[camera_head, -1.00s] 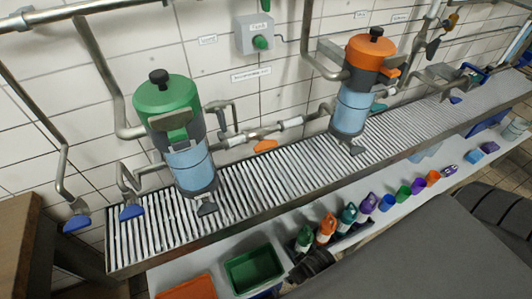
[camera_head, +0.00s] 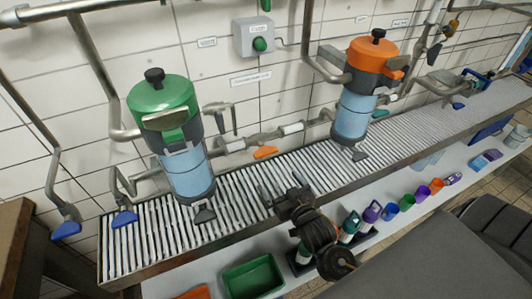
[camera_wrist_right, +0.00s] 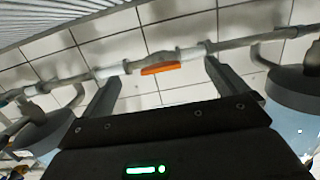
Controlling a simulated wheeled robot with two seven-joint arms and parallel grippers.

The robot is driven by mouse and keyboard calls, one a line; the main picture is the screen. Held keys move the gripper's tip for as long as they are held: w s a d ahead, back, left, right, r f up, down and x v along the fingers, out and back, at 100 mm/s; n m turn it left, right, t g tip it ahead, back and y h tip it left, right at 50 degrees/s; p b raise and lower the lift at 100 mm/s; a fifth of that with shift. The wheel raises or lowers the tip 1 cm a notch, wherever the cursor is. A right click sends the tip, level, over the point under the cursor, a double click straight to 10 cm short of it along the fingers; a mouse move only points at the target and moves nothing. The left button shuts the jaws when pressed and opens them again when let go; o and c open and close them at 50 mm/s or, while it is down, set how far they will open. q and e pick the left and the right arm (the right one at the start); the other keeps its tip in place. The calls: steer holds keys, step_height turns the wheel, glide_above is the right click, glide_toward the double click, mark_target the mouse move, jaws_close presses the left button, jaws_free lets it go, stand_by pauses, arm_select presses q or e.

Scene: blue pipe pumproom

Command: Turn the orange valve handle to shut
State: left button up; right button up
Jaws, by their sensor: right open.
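The orange valve handle (camera_head: 265,152) sits on the horizontal pipe between the green-topped and orange-topped canisters, just above the grated trough. It lies roughly along the pipe. In the right wrist view the orange valve handle (camera_wrist_right: 161,68) appears ahead, between the two finger lines, with space on both sides. My right gripper (camera_head: 281,187) is open and empty over the grating, in front of and below the handle, not touching it. Its two fingers (camera_wrist_right: 159,76) also show in the right wrist view. My left gripper is not in view.
The green-topped canister (camera_head: 166,96) stands left of the valve and the orange-topped canister (camera_head: 352,115) right. The grating (camera_head: 240,190) runs beneath. Several coloured bottles and cups stand on the shelf in front, with a green bin (camera_head: 253,277). A control box (camera_head: 257,37) is on the wall.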

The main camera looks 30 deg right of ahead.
mark_target(267, 154)
steer(key=shift+t, duration=0.9)
steer(key=w+r, duration=0.1)
steer(key=w, duration=0.3)
steer(key=w+d+p, duration=0.1)
steer(key=w, duration=0.3)
steer(key=w+r, duration=0.1)
steer(key=w, duration=0.2)
steer(key=shift+w+d+r, duration=0.15)
steer(key=shift+w+r, duration=0.15)
steer(key=shift+w, duration=0.1)
steer(key=c, duration=1)
